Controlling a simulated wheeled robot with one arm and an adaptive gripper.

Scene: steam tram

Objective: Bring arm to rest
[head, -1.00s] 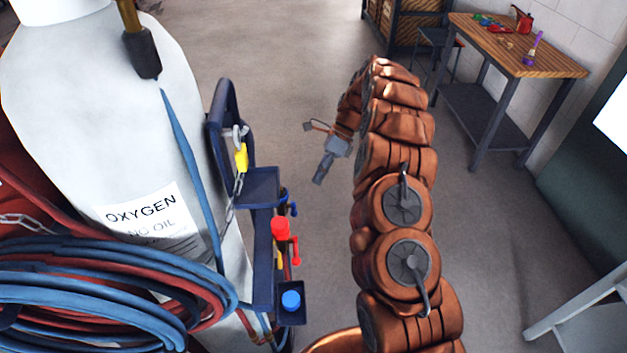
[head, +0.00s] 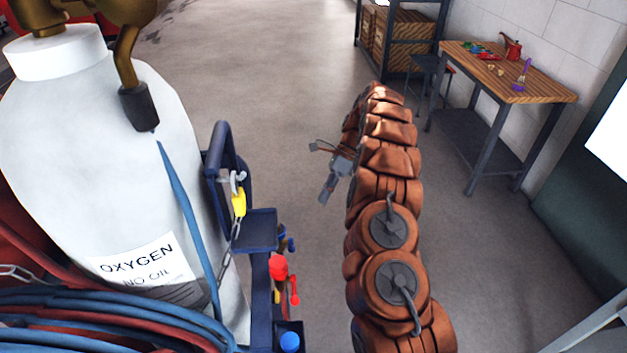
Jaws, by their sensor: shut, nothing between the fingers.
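My arm, in a segmented copper-brown cover, rises through the middle of the head view and bends over at its far end. My gripper (head: 326,190) is a small grey shape hanging to the left of the arm and pointing down and left. It is shut and empty, above the bare floor. It is apart from the gas cylinder cart on the left and from the workbench at the back right. Its fingers are small in the picture.
A white oxygen cylinder (head: 80,150) with blue and red hoses fills the left. Its dark blue cart (head: 248,228) holds red and blue caps. A wooden-topped workbench (head: 560,88), a stool (head: 432,62) and a shelf (head: 400,62) stand behind. Open floor (head: 260,80) lies between.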

